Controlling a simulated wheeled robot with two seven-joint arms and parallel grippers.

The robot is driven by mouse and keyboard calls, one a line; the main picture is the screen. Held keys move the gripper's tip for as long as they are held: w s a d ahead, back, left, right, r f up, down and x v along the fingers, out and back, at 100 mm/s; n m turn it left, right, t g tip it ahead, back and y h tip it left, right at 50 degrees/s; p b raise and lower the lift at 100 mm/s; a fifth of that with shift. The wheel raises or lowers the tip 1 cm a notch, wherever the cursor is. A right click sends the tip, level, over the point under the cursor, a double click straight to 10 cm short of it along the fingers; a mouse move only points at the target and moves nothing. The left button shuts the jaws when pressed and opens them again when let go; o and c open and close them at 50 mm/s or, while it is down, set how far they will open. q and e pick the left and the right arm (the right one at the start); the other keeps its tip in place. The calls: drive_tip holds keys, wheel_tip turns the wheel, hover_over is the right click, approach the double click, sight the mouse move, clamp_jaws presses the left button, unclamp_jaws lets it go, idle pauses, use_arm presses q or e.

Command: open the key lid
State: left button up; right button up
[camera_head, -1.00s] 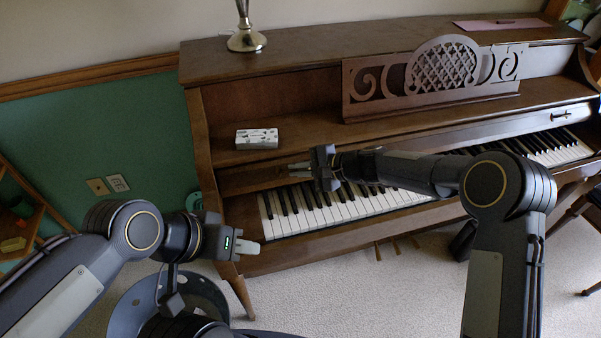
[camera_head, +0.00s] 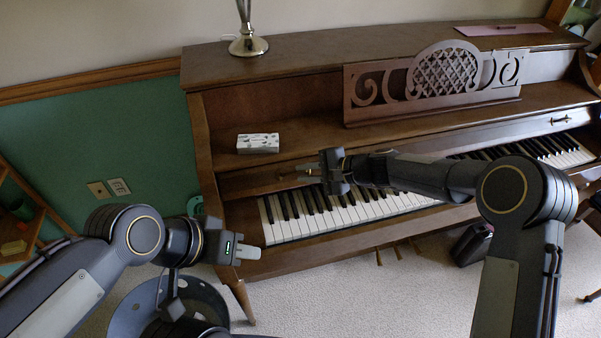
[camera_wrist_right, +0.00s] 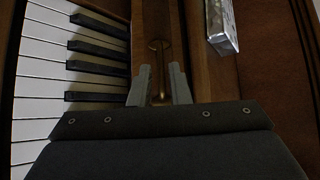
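The upright piano's key lid (camera_head: 240,184) is a long brown wooden strip above the keys, and a wide band of black and white keys (camera_head: 330,214) shows below it. A brass handle (camera_wrist_right: 158,50) on the lid's left part shows in the right wrist view. My right gripper (camera_head: 308,173) is in front of that handle. In the right wrist view its two fingers (camera_wrist_right: 161,78) are apart, with the handle lying between and just beyond their tips. My left gripper (camera_head: 248,251) is low at the piano's left front corner, holding nothing visible; its finger gap cannot be made out.
A small white patterned box (camera_head: 258,143) lies on the shelf above the lid. A carved music stand (camera_head: 436,84) stands to its right. A second lid handle (camera_head: 561,119) is at the far right. A silver candlestick (camera_head: 247,40) stands on top. Open carpet lies in front.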

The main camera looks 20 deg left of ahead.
drive_tip(key=shift+v, duration=2.75)
drive_tip(key=shift+r, duration=0.1)
drive_tip(key=s+d+r+n+t+h+p, duration=0.1)
drive_tip(key=s+d+r+n+h+p, duration=0.1)
drive_tip(key=s+d+r, duration=0.5)
drive_tip(key=s+d+r+n+t+h+p, duration=0.1)
drive_tip(key=s+d+r+p, duration=0.15)
drive_tip(key=d+r, duration=0.75)
drive_tip(key=s+d+f+n+t+h+p, duration=0.2)
drive_tip(key=s+d+h, duration=0.3)
drive_tip(key=s+d, duration=1.1)
drive_tip(key=s+t+p, duration=0.1)
drive_tip(key=s, duration=0.3)
drive_tip(key=shift+s+d+h, duration=0.25)
drive_tip(key=shift+h, duration=0.15)
